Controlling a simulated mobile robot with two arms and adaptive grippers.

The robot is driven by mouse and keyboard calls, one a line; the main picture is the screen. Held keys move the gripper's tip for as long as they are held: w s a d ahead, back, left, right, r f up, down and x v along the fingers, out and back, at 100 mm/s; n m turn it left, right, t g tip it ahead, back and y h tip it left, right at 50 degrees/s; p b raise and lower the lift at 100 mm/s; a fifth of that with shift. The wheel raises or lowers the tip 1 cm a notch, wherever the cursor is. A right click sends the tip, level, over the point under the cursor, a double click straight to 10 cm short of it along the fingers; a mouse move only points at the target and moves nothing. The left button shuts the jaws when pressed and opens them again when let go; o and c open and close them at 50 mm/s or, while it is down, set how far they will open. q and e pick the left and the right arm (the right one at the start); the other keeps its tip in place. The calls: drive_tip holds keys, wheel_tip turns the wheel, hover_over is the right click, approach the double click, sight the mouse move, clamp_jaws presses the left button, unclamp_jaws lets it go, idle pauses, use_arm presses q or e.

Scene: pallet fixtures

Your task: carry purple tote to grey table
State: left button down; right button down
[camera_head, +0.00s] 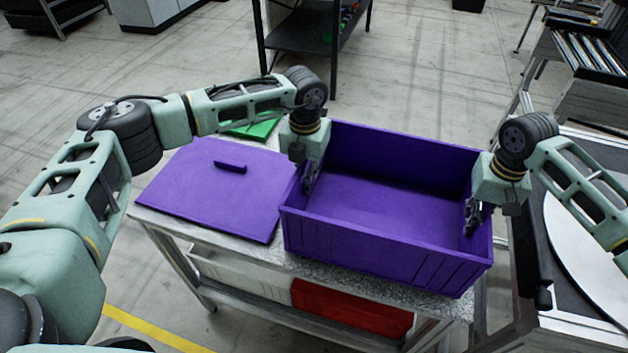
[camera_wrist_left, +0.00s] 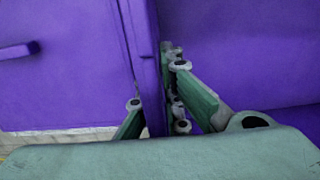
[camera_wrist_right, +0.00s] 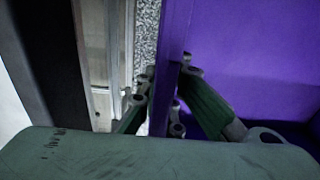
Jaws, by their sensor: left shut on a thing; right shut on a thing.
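The purple tote (camera_head: 385,250) is an open, empty box standing upright on a speckled grey table (camera_head: 330,272). My left gripper (camera_head: 309,182) is shut on the tote's left wall, with one finger inside and one outside; the wall also shows between the fingers in the left wrist view (camera_wrist_left: 146,60). My right gripper (camera_head: 472,216) is shut on the tote's right wall, which shows between the fingers in the right wrist view (camera_wrist_right: 178,40). The fingertips are partly hidden by the walls and gripper bodies.
A purple lid with a handle (camera_head: 215,190) lies left of the tote, with a green piece (camera_head: 254,129) behind it. A red bin (camera_head: 350,308) sits on the shelf below. At right stands a machine with a white round plate (camera_head: 590,240). A black shelf rack (camera_head: 310,35) stands behind.

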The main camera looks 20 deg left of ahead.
use_arm(q)
drive_tip(key=shift+a+f+b, duration=0.1)
drive_tip(key=shift+f+b, duration=0.3)
drive_tip(key=shift+f, duration=0.2)
use_arm(e)
drive_tip(key=shift+d+f, duration=0.1)
drive_tip(key=shift+f, duration=0.5)
use_arm(q)
drive_tip(key=c, duration=2.2)
unclamp_jaws()
drive_tip(key=shift+r, duration=0.15)
use_arm(e)
drive_tip(key=c, duration=2.2)
unclamp_jaws()
drive_tip(key=shift+r, duration=0.15)
use_arm(q)
drive_tip(key=shift+o, duration=1.4)
drive_tip(key=shift+s, duration=0.1)
use_arm(e)
drive_tip(key=shift+o, duration=1.4)
use_arm(q)
wheel_tip(320, 180, up, 12)
drive_tip(key=shift+f, duration=0.2)
drive_tip(key=shift+r, duration=0.2)
use_arm(e)
drive_tip(key=shift+r, duration=0.2)
wheel_tip(320, 180, up, 12)
drive_tip(key=shift+f, duration=0.15)
